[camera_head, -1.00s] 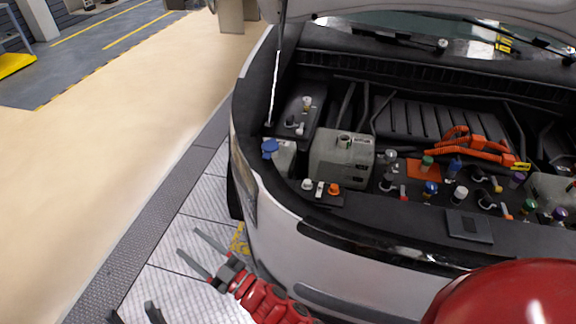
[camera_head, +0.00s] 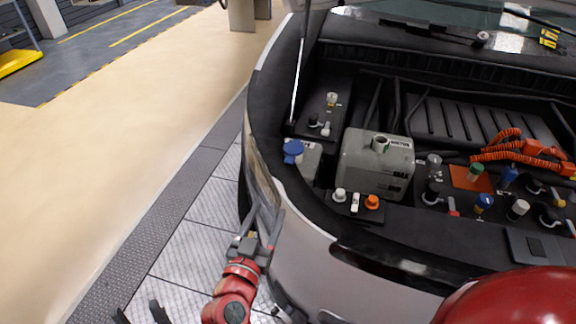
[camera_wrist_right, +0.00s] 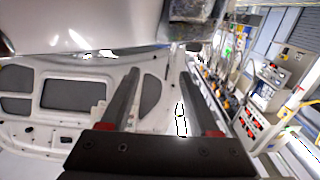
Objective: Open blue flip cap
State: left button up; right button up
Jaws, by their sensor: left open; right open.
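The blue flip cap (camera_head: 293,149) sits on a pale reservoir (camera_head: 309,163) at the left front of the engine bay. It looks closed, though it is small. My right gripper (camera_head: 262,222), on the red arm, is open and empty in front of the car's left front corner. It points up toward the bay, below and left of the blue cap, apart from it. In the right wrist view its two dark fingers (camera_wrist_right: 158,95) are spread with nothing between them. My left gripper (camera_head: 139,313) shows only its dark, spread fingertips at the bottom left edge.
A larger grey tank (camera_head: 377,165) stands right of the reservoir. White and orange caps (camera_head: 372,202) sit on the front ledge. A hood prop rod (camera_head: 299,75) rises behind the blue cap. The car's fender (camera_head: 262,180) lies beside my right gripper.

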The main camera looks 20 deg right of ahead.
aim_at(288, 163)
jog(key=p+x, duration=0.3)
jog(key=x, duration=1.2)
jog(key=shift+d+r+p, duration=0.1)
jog(key=shift+p, duration=0.25)
jog(key=shift+x, duration=0.8)
grip_shut()
